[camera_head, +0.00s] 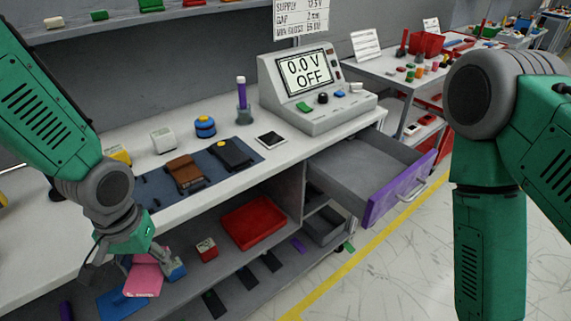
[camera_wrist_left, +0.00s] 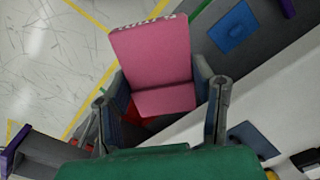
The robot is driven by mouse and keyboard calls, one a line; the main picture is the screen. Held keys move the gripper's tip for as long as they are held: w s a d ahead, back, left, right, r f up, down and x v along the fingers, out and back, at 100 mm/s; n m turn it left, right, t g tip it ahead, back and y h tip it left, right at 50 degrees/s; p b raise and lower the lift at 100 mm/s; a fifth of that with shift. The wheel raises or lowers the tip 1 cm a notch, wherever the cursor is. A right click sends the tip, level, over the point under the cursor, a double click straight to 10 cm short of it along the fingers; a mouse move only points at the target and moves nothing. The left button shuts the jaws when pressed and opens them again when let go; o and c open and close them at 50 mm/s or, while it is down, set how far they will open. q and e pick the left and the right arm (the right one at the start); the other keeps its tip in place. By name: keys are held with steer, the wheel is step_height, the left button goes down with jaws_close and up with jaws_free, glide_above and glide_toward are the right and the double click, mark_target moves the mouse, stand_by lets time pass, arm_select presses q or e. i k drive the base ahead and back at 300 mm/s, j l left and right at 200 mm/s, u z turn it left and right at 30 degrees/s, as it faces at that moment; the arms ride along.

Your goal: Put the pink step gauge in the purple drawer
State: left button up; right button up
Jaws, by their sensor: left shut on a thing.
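The pink step gauge (camera_head: 143,280) is a pink stepped block held in my left gripper (camera_head: 128,262), in front of the bench's front edge at the lower left. In the left wrist view the gauge (camera_wrist_left: 155,65) sits between the two fingers of the left gripper (camera_wrist_left: 162,105), with marks along its far edge. The purple drawer (camera_head: 400,190) is pulled out under the bench's right end, its purple front facing right; its visible grey inside is empty. It lies well to the right of the left gripper. My right arm is in view at the right, but its gripper is not.
The bench top carries a power supply (camera_head: 312,85) reading 0.0 V OFF, a dark mat (camera_head: 215,157) with parts, and small items. The shelf below holds a red tray (camera_head: 253,222) and a red block (camera_head: 206,249). Open floor lies right of the drawer.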

mark_target(369, 177)
steer(key=z, duration=0.4)
steer(key=i+z, duration=0.1)
steer(key=z, duration=0.3)
steer(key=i+z, duration=0.1)
steer(key=z, duration=0.65)
steer(key=i+j, duration=0.15)
steer(key=i, duration=0.2)
steer(key=i+j+z, duration=0.1)
steer(key=i, duration=0.3)
steer(key=j, duration=0.1)
